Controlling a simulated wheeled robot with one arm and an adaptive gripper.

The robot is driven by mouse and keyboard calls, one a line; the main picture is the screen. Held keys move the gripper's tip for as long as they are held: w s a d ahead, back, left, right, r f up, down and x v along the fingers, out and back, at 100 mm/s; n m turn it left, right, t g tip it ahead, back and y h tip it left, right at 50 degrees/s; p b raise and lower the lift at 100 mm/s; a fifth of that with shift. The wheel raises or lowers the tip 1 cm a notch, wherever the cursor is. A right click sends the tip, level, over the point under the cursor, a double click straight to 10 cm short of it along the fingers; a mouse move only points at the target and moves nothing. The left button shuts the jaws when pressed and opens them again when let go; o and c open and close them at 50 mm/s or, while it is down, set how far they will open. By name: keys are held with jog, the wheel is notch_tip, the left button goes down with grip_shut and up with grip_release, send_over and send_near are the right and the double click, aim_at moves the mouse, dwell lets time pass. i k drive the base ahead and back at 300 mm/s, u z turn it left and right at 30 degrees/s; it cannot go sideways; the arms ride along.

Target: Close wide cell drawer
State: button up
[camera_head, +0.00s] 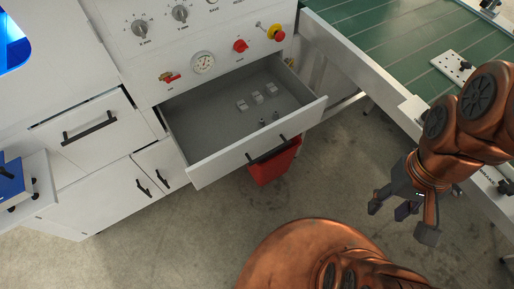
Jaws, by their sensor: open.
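The wide cell drawer (258,143) is pulled out from the white machine cabinet, under the control panel. Its white front has a dark bar handle (268,153), and its grey inside holds several small light and metallic parts (258,98). My gripper (403,222) is at the right, below and to the right of the drawer front. It is open and empty, with its fingers pointing down over the floor. It is well apart from the drawer.
A red bin (274,166) stands below the drawer front. A green conveyor (375,35) with a white side rail runs along the right, close to my arm. A closed drawer (88,130) and cabinet doors (155,172) are at the left. Concrete floor (215,215) lies clear before the drawer.

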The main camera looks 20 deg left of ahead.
aim_at(213, 137)
jog(key=z, duration=0.05)
jog(key=i, duration=0.5)
jog(key=u, duration=1.65)
